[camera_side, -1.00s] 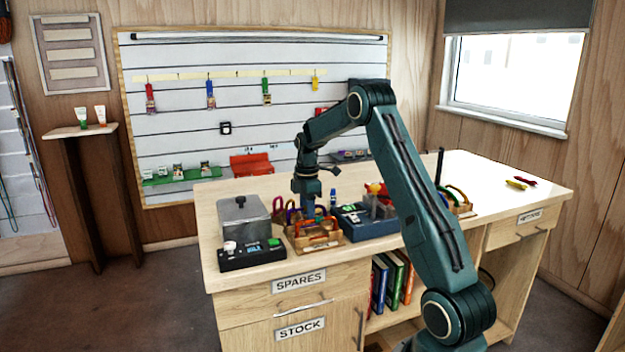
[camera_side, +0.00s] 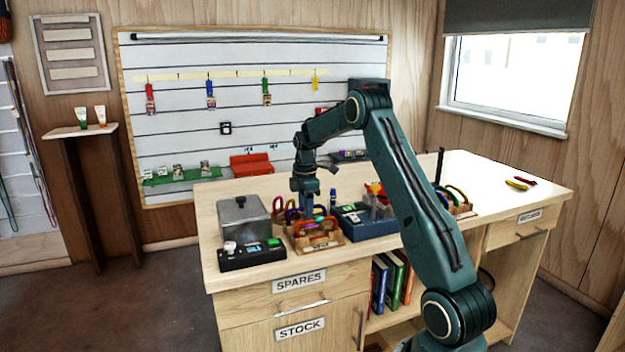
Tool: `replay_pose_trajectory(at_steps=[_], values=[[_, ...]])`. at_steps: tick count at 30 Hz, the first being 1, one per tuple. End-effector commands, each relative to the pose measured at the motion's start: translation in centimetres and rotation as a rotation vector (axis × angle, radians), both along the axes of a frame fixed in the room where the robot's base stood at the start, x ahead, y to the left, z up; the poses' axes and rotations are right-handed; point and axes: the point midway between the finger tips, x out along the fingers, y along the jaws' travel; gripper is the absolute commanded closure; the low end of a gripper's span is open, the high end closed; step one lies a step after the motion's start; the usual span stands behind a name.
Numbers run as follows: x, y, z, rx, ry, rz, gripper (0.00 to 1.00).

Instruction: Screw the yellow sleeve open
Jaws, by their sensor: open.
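My gripper (camera_side: 307,207) points down over the left half of the workbench, just above a small wooden rack (camera_side: 318,243). Its jaws are open, but the fingertips are small and partly lost among the coloured gear. Orange-red carabiners (camera_side: 318,226) stand in the rack, below and slightly right of my gripper. A purple carabiner (camera_side: 290,214) shows just left of it. I cannot make out a yellow sleeve on any of them at this size. I cannot tell whether my fingers touch anything.
A grey metal box (camera_side: 243,221) and a black tray (camera_side: 251,255) stand left of the rack. A blue box (camera_side: 366,222) stands right of it, partly behind my arm. More carabiners (camera_side: 456,195) stand farther right. The bench's right part is mostly clear.

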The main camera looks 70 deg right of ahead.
Motion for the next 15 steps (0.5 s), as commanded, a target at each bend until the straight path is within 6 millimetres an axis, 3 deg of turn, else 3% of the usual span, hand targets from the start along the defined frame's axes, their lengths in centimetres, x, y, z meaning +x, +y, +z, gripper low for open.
replay_pose_trajectory(at_steps=[15], values=[[0.08, -0.08, 0.70, -0.001, -0.001, 0.000, 0.60]])
